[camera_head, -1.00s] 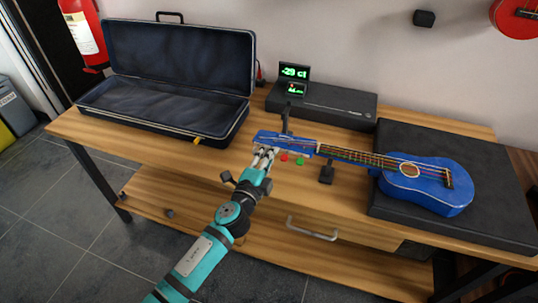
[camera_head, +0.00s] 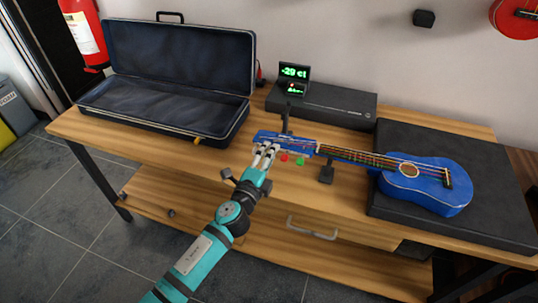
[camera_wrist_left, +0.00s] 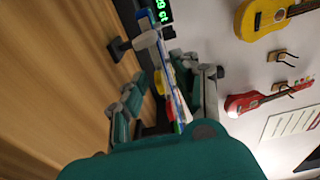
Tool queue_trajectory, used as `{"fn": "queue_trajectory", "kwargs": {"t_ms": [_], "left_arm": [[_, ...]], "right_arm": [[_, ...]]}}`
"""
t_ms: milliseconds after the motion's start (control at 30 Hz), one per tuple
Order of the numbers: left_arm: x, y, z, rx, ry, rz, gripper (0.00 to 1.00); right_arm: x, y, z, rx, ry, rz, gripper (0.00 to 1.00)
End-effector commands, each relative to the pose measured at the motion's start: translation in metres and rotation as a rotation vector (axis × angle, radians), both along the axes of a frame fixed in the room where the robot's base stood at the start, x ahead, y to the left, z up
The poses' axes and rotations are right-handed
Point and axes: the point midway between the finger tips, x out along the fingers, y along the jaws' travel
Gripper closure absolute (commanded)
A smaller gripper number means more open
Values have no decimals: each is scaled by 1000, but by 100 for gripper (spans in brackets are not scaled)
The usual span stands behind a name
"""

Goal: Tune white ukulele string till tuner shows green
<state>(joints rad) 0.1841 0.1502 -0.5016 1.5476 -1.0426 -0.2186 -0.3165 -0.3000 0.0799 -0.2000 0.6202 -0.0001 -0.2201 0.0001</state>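A blue ukulele (camera_head: 425,181) lies face up, its body on a dark flat case and its neck pointing left. Its headstock (camera_head: 268,137) sits near a black stand; red and green pegs show beside it. The tuner display (camera_head: 294,72) reads about -29 ct in green digits, with a small screen below. My left gripper (camera_head: 265,153) is at the near edge of the headstock. In the left wrist view its fingers (camera_wrist_left: 166,92) are apart, on either side of the edge-on headstock and coloured pegs. A whitish peg (camera_wrist_left: 147,40) shows beyond them. Contact with a peg cannot be told. My right gripper is out of view.
An open dark instrument case (camera_head: 165,115) stands at the left of the wooden table (camera_head: 130,150). A black box (camera_head: 330,105) sits behind the headstock. A small black stand (camera_head: 326,172) supports the neck. Yellow and red ukuleles hang on the wall.

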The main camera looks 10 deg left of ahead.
Motion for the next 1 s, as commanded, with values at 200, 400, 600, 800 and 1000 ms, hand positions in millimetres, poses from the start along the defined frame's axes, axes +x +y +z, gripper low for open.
{"fn": "queue_trajectory", "kwargs": {"t_ms": [200, 400, 600, 800, 1000], "left_arm": [[-4, 1, 0, 0, 0, 0, 70], [-33, 9, -1, 0, 2, -2, 70], [-75, 22, -2, 0, 3, -1, 70], [-105, 31, -1, -1, 2, 1, 70], [-115, 34, 0, 0, 0, -1, 70]], "right_arm": [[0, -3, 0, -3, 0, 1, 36], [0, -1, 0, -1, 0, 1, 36], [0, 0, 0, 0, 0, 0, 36], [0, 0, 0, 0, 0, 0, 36], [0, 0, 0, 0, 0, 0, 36]]}}
